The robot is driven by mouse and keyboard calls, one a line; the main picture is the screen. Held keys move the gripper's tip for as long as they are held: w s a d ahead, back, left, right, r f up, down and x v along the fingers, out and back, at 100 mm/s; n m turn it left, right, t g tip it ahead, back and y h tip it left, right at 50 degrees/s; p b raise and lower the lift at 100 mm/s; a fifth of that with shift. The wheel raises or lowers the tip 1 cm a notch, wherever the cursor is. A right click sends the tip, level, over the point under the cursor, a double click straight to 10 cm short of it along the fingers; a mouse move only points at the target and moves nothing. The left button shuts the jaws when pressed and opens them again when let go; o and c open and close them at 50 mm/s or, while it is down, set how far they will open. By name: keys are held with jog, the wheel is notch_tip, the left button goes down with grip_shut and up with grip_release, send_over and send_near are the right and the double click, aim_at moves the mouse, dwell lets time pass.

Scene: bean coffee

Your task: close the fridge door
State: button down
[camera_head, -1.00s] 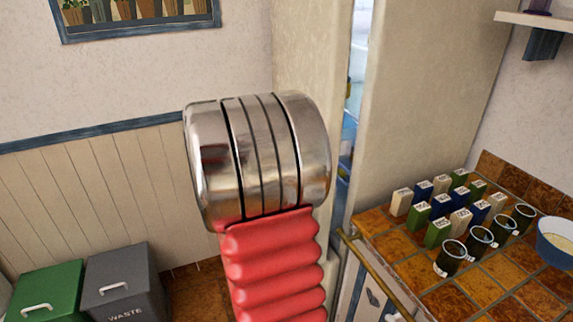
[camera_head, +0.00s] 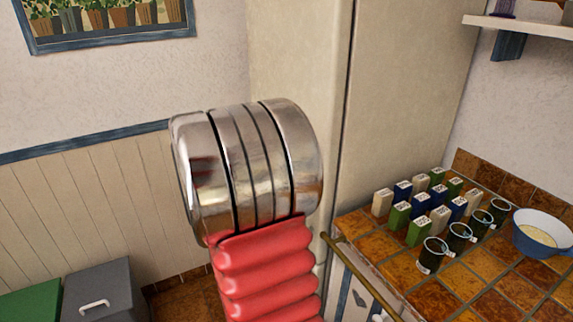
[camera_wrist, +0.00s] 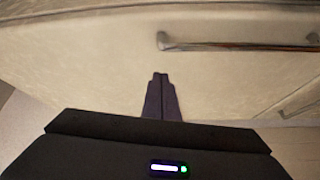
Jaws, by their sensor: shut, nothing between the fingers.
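The cream fridge door (camera_head: 295,70) stands almost flush against the fridge body (camera_head: 410,80) in the head view. Only a thin dark line shows between them, and the inside is hidden. In the wrist view the door front (camera_wrist: 90,60) fills most of the picture, with its metal handle (camera_wrist: 235,44) at the upper right. My gripper (camera_wrist: 161,78) is shut and empty, its fingertips pointing at the door front below and left of the handle. I cannot tell whether they touch it. In the head view my metal and red arm hides the gripper.
A tiled counter (camera_head: 480,290) on the right holds several small boxes, dark cups (camera_head: 432,255) and a blue bowl (camera_head: 540,233). A brass rail (camera_head: 360,270) runs along its front. A grey bin (camera_head: 98,290) and a green bin (camera_head: 30,302) stand at the lower left.

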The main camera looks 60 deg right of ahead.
jog(key=s+a, duration=0.4)
jog(key=s, duration=0.5)
jog(key=shift+f, duration=0.25)
jog(key=shift+a+n, duration=0.1)
jog(key=shift+n, duration=0.2)
